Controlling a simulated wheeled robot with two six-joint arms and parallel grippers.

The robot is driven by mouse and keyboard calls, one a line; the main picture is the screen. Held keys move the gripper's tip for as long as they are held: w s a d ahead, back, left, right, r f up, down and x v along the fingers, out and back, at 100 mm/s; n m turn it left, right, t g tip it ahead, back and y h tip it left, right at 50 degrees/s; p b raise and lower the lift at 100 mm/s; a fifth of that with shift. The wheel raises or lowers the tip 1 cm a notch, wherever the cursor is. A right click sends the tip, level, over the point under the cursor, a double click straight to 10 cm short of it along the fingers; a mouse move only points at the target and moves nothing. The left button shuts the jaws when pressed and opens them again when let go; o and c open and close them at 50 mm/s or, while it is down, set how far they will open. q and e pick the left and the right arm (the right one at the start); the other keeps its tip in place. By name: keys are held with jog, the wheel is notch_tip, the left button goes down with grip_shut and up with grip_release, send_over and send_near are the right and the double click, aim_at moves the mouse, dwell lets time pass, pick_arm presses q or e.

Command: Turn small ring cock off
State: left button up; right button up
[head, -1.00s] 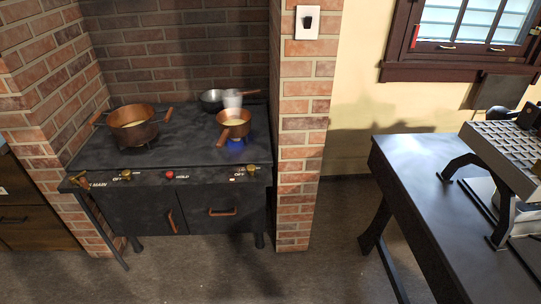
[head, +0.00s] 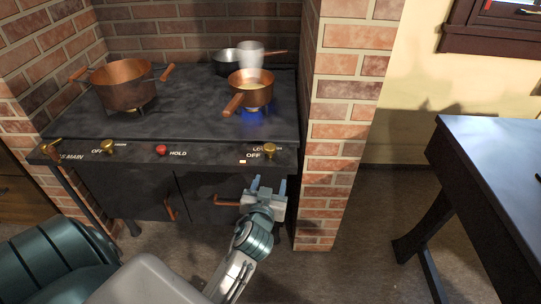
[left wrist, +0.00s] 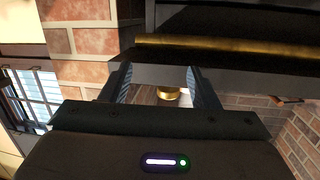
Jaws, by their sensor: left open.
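The small ring cock (head: 269,150) is a brass knob at the right end of the dark stove's front panel, beside the letters OFF and LOW. A blue flame (head: 262,116) shows under the small copper pan (head: 250,88) above it. My left gripper (head: 268,185) is open, just below the panel and under this knob, with empty jaws and no visible contact. In the left wrist view, a round brass part (left wrist: 168,93) shows between the two fingers, partly hidden by the gripper body. My right gripper is out of view.
A red HOLD knob (head: 161,150) and another brass knob (head: 107,147) sit further left on the panel. A large copper pot (head: 122,86) stands at the left burner. A brick pillar (head: 340,120) rises close on the right. A dark table (head: 497,165) stands beyond it.

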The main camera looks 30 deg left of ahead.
pick_arm(q)
jog(key=n+t+y, duration=0.1)
send_near(270, 151)
jog(key=x, duration=0.3)
jog(key=shift+w+a+y+b, duration=0.15)
jog(key=shift+w+y+b, duration=0.1)
jog(key=shift+y+b, duration=0.15)
jog(key=x, duration=1)
jog(key=shift+p, duration=0.3)
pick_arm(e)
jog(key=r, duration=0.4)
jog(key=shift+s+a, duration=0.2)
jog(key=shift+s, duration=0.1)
pick_arm(q)
jog(key=shift+f, duration=0.1)
jog(key=c, duration=1)
jog(key=shift+o, duration=0.2)
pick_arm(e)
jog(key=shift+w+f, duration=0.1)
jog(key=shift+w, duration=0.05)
